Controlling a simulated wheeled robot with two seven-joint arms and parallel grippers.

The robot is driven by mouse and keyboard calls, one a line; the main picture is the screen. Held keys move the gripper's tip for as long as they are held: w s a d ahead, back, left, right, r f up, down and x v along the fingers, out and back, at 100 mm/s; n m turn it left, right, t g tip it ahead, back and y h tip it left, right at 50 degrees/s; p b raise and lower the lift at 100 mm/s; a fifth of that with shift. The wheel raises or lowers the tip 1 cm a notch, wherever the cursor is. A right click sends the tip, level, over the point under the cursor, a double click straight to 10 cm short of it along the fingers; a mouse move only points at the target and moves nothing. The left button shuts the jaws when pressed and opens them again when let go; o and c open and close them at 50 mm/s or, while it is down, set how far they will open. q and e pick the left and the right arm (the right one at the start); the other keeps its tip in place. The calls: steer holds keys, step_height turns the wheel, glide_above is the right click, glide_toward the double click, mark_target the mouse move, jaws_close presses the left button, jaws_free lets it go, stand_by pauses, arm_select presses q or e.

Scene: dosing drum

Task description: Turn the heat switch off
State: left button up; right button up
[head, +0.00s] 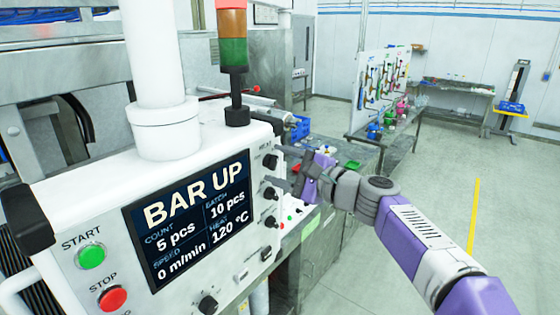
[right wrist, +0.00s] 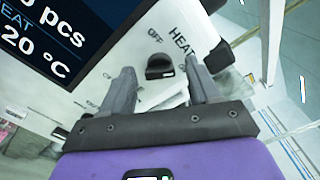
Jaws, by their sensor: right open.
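The heat switch (right wrist: 160,66) is a black rotary knob on the white panel in the right wrist view. An OFF mark is at its upper left and the word HEAT at its upper right; which mark it points to is unclear. My right gripper (right wrist: 158,72) is open, with one finger on either side of the knob in that view and nothing held. In the head view my right gripper (head: 281,168) is at the panel's right edge, close to the column of black knobs. Contact with the knob cannot be told. My left gripper is not in view.
The panel screen (head: 188,222) reads BAR UP and heat 120 °C. A green START button (head: 91,256) and red STOP button (head: 113,298) are at its left. More black knobs (head: 271,222) sit below my gripper. A signal tower (head: 233,52) stands behind. Floor at right is clear.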

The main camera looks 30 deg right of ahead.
steer(key=shift+w, duration=0.2)
steer(key=c, duration=1)
steer(key=shift+c, duration=0.2)
